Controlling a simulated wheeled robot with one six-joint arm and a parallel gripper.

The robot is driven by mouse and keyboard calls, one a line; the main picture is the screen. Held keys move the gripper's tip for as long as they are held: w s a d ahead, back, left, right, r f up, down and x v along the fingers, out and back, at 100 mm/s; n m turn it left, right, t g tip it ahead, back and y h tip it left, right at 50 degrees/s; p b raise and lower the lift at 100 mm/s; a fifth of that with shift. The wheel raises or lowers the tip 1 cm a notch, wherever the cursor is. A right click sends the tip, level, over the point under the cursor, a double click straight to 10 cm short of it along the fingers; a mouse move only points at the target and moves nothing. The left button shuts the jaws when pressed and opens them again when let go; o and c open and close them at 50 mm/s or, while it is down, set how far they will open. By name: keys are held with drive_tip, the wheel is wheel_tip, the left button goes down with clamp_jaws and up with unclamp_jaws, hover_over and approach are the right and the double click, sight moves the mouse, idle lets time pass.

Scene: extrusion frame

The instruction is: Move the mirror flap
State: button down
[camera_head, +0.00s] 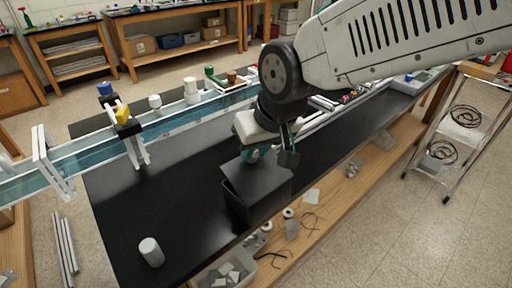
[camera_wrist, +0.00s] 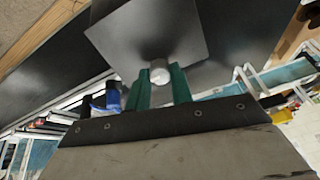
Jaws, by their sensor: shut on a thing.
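The mirror flap is a flat grey, faintly shiny square plate (camera_wrist: 140,35) with a pale round knob (camera_wrist: 160,72) at its near edge in the wrist view. My gripper (camera_wrist: 160,84) has its two green fingers on either side of the knob, shut on it. In the head view, my gripper (camera_head: 252,154) reaches down to the top of a dark box (camera_head: 258,203) on the black bench. The flap (camera_head: 256,173) appears as the dark panel at the box's top, seemingly tilted; its exact angle is hard to tell. My wrist hides part of it.
The black bench top (camera_head: 150,205) is clear left of the box, except for a white cylinder (camera_head: 151,252) near the front. A frame rail with blue-green panels (camera_head: 95,160) runs behind. A lower wooden shelf (camera_head: 340,195) holds small parts. A wire cart (camera_head: 460,130) stands right.

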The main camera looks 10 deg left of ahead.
sight(266, 181)
drive_tip(key=c, duration=1.2)
unclamp_jaws()
drive_tip(key=v, duration=0.7)
drive_tip(key=shift+r, duration=0.35)
